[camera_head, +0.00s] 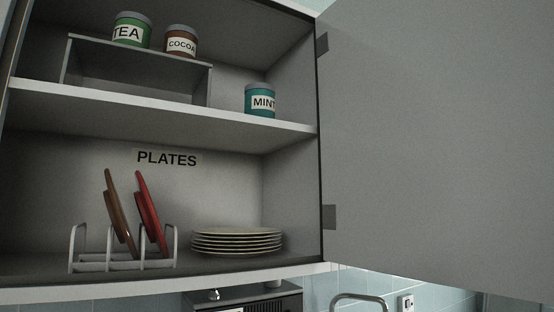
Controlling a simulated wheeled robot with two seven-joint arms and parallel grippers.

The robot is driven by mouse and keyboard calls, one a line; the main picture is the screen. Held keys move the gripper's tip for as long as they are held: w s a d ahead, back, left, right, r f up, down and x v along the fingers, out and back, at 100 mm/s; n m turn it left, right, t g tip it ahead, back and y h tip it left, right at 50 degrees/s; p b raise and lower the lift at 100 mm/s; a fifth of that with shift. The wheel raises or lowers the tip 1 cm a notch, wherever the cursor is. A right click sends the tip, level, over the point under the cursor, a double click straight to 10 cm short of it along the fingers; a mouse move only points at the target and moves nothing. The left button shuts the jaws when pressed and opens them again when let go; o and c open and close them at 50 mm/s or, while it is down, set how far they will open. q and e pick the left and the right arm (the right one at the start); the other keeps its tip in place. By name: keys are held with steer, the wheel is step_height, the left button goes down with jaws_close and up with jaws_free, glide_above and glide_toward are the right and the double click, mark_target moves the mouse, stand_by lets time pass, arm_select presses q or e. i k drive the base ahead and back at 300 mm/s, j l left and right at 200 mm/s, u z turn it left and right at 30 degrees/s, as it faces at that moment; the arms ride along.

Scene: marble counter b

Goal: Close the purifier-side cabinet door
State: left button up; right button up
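A grey cabinet door (440,150) stands wide open on the right side of the wall cabinet (160,292). It is hinged at the cabinet's right edge, where an upper hinge (322,43) and a lower hinge (329,217) show. The door's outer edge runs out of the picture at the right. I cannot tell for sure whether this is the purifier-side door, as no purifier is clearly identifiable. Neither of my grippers is in view.
The upper shelf (200,113) holds a tea tin (131,30) and a cocoa tin (181,42) on a riser (140,56), and a mint tin (260,100). Below are stacked plates (236,241) and a rack (122,262) holding plates. A dark appliance (245,298) and faucet (358,297) show underneath.

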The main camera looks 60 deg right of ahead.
mark_target(436, 117)
steer(key=k+l+z, duration=0.1)
steer(key=z, duration=0.35)
steer(key=k+l+z, duration=0.1)
steer(key=z, duration=0.35)
steer(key=k+l+z, duration=0.1)
steer(key=z, duration=0.35)
steer(key=l+z, duration=0.25)
steer(key=z, duration=0.2)
steer(key=l+z, duration=0.2)
steer(key=z, duration=0.25)
steer(key=l+z, duration=0.2)
steer(key=z, duration=0.25)
steer(key=i+l+u, duration=0.15)
steer(key=l, duration=0.25)
steer(key=i+l+u, duration=0.1)
steer(key=u, duration=0.3)
steer(key=l+u, duration=0.2)
steer(key=u, duration=0.2)
steer(key=i+l+u, duration=0.1)
steer(key=u, duration=0.3)
steer(key=l+u, duration=1)
steer(key=j, duration=0.1)
